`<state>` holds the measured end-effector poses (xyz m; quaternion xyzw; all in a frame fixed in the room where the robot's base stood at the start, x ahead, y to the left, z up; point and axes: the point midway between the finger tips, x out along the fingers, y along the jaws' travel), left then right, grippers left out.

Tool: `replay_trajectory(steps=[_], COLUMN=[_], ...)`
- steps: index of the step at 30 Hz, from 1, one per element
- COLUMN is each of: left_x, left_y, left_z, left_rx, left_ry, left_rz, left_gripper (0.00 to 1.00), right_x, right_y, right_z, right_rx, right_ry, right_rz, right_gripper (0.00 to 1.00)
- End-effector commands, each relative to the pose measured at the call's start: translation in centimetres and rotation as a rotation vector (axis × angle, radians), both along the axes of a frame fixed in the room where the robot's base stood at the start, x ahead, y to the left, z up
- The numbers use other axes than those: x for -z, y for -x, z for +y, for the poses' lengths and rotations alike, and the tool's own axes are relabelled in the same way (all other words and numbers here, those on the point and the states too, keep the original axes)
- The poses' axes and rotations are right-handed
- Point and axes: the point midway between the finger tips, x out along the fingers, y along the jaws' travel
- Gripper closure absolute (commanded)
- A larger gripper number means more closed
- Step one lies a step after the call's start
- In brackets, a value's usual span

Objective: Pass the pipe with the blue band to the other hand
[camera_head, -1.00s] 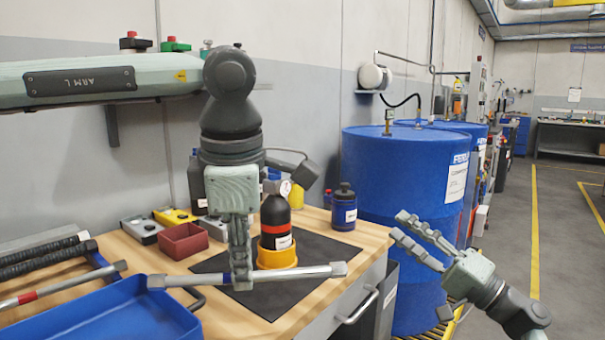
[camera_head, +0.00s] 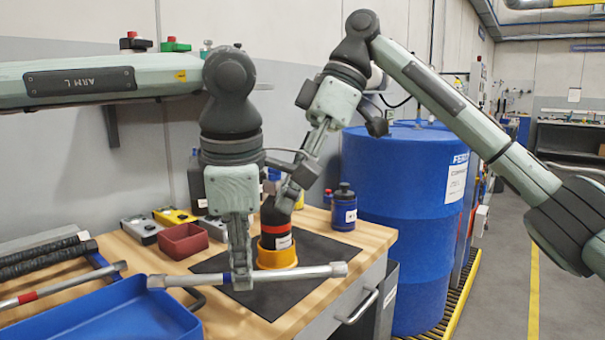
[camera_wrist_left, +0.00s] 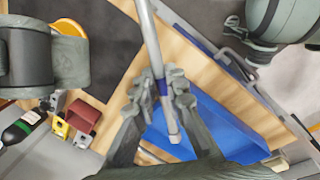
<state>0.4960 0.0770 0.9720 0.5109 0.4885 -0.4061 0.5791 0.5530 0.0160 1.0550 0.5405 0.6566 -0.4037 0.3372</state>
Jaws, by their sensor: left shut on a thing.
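The pipe with the blue band (camera_head: 300,274) is a thin grey metal tube with thicker end fittings. It lies nearly level across the front of the bench, held above the mat. My left gripper (camera_head: 241,280) points down and is shut on it close to the blue band. In the left wrist view the pipe (camera_wrist_left: 152,40) runs between the fingers of my left gripper (camera_wrist_left: 160,85), with the blue band at the fingers. My right gripper (camera_head: 284,200) points down over the black bottle, behind and above the pipe and apart from it. I cannot tell its finger opening.
A black bottle with a red band (camera_head: 277,220) stands in a yellow holder (camera_head: 277,257) behind the pipe. A blue tray (camera_head: 125,318) and a pipe with a red band (camera_head: 60,287) are at left. A dark red bin (camera_head: 183,241) and blue drum (camera_head: 405,200) stand farther back.

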Motion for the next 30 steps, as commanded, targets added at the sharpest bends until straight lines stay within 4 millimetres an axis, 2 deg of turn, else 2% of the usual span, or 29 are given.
replay_trajectory(steps=[1,4,9,14,24,30], left_x=[0.0,0.0,0.0,0.0,-0.1,-0.1], left_y=[0.0,0.0,0.0,0.0,0.0,0.0], left_z=[0.0,0.0,0.0,0.0,0.0,0.0], left_rx=[0.000,0.000,0.000,0.000,0.000,0.000], left_ry=[0.001,0.001,0.001,0.001,0.001,0.001], left_rz=[-0.001,-0.001,-0.001,-0.001,-0.001,-0.001], left_gripper=[1.00,1.00,1.00,1.00,1.00,1.00], right_x=[-0.9,-1.9,-1.9,0.2,5.9,7.9], right_y=[0.4,1.0,1.6,2.2,3.6,4.1], right_z=[-0.6,-1.3,-1.5,-0.7,1.5,2.3], right_rx=[-0.020,-0.053,-0.078,-0.081,-0.076,-0.075], right_ry=[0.030,0.065,0.083,0.081,0.080,0.080], right_rz=[-0.001,0.009,0.018,0.020,0.018,0.018], right_gripper=[0.63,0.63,0.63,0.63,0.63,0.63])
